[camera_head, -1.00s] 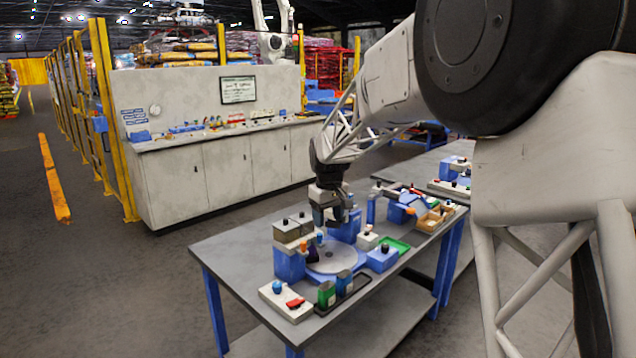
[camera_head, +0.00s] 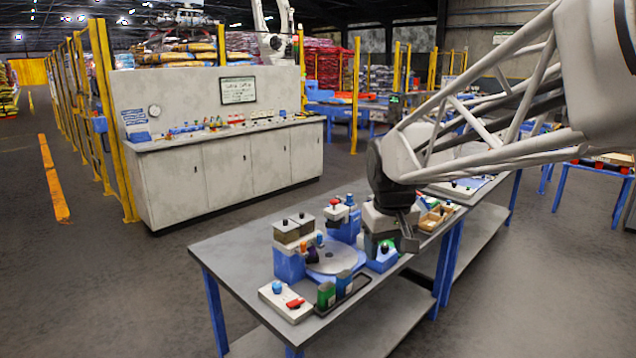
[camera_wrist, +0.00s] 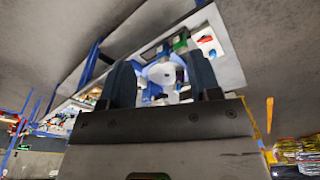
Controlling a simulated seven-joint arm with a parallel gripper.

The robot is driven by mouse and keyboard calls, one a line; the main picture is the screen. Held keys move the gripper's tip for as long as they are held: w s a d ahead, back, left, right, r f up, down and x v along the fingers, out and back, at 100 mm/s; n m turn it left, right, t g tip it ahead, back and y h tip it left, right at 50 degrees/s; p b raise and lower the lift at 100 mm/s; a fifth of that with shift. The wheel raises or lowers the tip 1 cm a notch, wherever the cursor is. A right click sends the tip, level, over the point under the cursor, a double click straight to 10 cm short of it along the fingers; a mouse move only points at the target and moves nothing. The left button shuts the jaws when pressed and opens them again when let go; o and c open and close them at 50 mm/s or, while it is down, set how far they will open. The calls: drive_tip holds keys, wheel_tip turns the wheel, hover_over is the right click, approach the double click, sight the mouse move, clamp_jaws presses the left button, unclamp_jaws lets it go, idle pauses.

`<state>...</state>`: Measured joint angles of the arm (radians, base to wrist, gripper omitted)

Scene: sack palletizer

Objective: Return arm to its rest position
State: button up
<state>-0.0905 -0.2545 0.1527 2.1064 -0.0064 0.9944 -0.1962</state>
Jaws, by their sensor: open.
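My gripper (camera_head: 388,245) is in front of the right part of the grey workbench (camera_head: 232,243) in the head view and hides some of the items there. In the wrist view the two dark fingers of my gripper (camera_wrist: 162,82) stand well apart, with nothing between them. Through the gap I see the round grey turntable (camera_wrist: 161,73) and blue fixtures on the bench, some distance beyond the fingertips. The turntable also shows in the head view (camera_head: 333,260), left of my gripper.
On the bench are a control box (camera_head: 286,302) with blue and red buttons, a green container (camera_head: 326,294), and a wooden bin (camera_head: 436,217). A long grey cabinet (camera_head: 225,170) stands behind. A yellow fence (camera_head: 104,120) is at left. Floor to the left is clear.

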drive_tip(key=s+d+f+m, duration=0.1)
drive_tip(key=s+d+f, duration=0.1)
drive_tip(key=s, duration=1)
drive_tip(key=s+d+f+m+t, duration=0.1)
drive_tip(key=s+d+f+m, duration=0.1)
drive_tip(key=s, duration=1)
wheel_tip(320, 180, down, 2)
drive_tip(key=shift+s+d+m, duration=0.2)
drive_tip(key=shift+d+m, duration=0.1)
drive_tip(key=shift+d, duration=0.3)
